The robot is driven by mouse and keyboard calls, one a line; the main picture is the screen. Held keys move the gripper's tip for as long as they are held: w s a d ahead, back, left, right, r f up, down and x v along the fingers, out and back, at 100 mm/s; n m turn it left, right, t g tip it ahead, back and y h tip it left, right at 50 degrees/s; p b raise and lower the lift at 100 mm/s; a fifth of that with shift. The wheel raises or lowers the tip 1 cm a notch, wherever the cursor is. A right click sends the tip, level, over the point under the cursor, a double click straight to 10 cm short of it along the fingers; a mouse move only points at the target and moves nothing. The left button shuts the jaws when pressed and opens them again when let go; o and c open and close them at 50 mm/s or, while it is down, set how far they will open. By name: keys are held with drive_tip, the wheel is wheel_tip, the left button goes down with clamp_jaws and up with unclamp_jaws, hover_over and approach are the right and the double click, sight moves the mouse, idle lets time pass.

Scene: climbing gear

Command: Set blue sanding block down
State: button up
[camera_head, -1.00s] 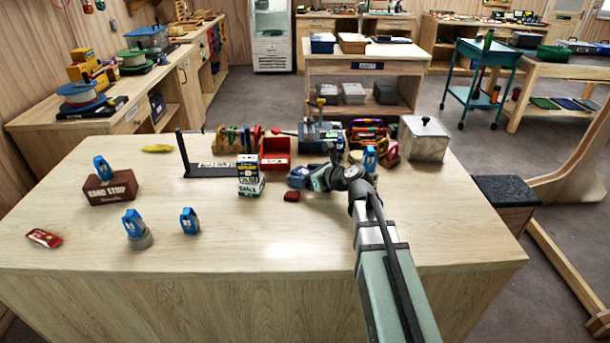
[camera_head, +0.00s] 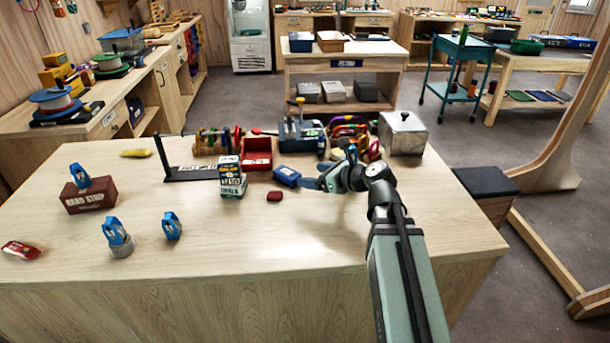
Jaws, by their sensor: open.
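The blue sanding block (camera_head: 287,176) lies on the wooden bench, just right of the small carton. My gripper (camera_head: 312,184) is low over the bench at the block's right side. Its fingers point left toward the block and are open. A narrow gap seems to show between them and the block, but the fingers are small and partly hidden by my wrist, so contact is hard to tell.
The carton (camera_head: 232,179) and a small red piece (camera_head: 274,196) stand close by. A red bin (camera_head: 257,153), a grey metal box (camera_head: 402,133) and colourful gear line the back. Blue devices (camera_head: 171,225) are at left. The bench front (camera_head: 290,240) is clear.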

sight(292, 174)
drive_tip(key=shift+r, duration=0.15)
idle(0.4)
wheel_tip(292, 174, up, 5)
drive_tip(key=f, duration=0.1)
drive_tip(key=s+f, duration=0.1)
drive_tip(key=d+f, duration=0.1)
drive_tip(key=shift+s+f, duration=0.3)
drive_tip(key=shift+f, duration=0.4)
drive_tip(key=shift+w+a+f, duration=0.2)
drive_tip(key=shift+w+f, duration=0.05)
drive_tip(key=x, duration=1.3)
drive_tip(key=shift+w+f, duration=0.2)
drive_tip(key=shift+c, duration=0.4)
